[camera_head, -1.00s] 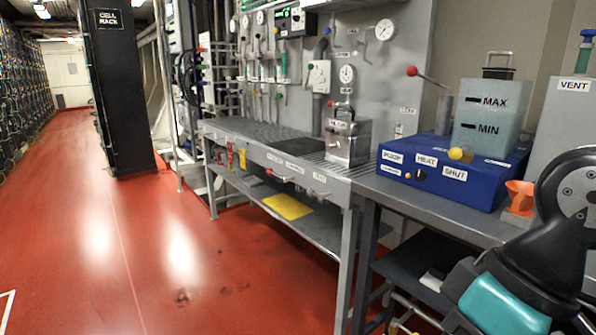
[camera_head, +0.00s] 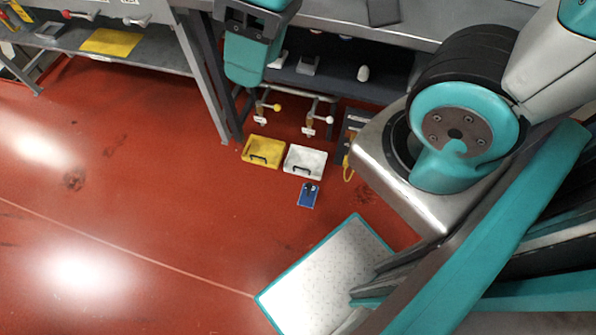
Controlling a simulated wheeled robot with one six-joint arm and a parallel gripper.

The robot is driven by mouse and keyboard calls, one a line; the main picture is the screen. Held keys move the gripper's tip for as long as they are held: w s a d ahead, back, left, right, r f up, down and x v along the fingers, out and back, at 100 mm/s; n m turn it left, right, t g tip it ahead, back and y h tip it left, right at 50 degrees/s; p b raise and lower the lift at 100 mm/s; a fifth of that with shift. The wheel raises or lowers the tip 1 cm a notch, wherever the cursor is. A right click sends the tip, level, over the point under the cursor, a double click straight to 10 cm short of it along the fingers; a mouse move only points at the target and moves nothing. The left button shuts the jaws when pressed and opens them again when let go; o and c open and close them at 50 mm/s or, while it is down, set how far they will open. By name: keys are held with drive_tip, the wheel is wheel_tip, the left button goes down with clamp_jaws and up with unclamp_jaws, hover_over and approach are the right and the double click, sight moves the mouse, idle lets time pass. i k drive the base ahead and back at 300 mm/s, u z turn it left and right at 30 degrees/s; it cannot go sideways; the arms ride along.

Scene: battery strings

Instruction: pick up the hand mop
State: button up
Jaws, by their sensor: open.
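I cannot make out a hand mop for certain. A small flat blue item (camera_head: 308,196) with pale marks lies on the red floor, in front of the trays; I cannot tell what it is. The end of my arm with my gripper (camera_head: 252,50), teal and dark grey, hangs at the top, over the bench edge and well above the floor. I see nothing held in it, and its fingertips are not clear.
A yellow tray (camera_head: 262,141) and a white tray (camera_head: 304,149), each with a dark handle, lie on the floor below small valves with yellow and white knobs. A shelf (camera_head: 165,59) bears a yellow sheet (camera_head: 111,42). The left floor is clear.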

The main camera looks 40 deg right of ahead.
sight(307, 199)
drive_tip(key=u, duration=0.45)
drive_tip(key=k, duration=0.8)
drive_tip(key=z, duration=0.85)
drive_tip(key=k, duration=1.3)
drive_tip(key=u, duration=0.6)
drive_tip(key=i, duration=0.7)
drive_tip(key=u, duration=0.85)
drive_tip(key=i, duration=1.65)
drive_tip(key=z, duration=1.25)
drive_tip(key=i, duration=0.7)
drive_tip(key=z, duration=0.6)
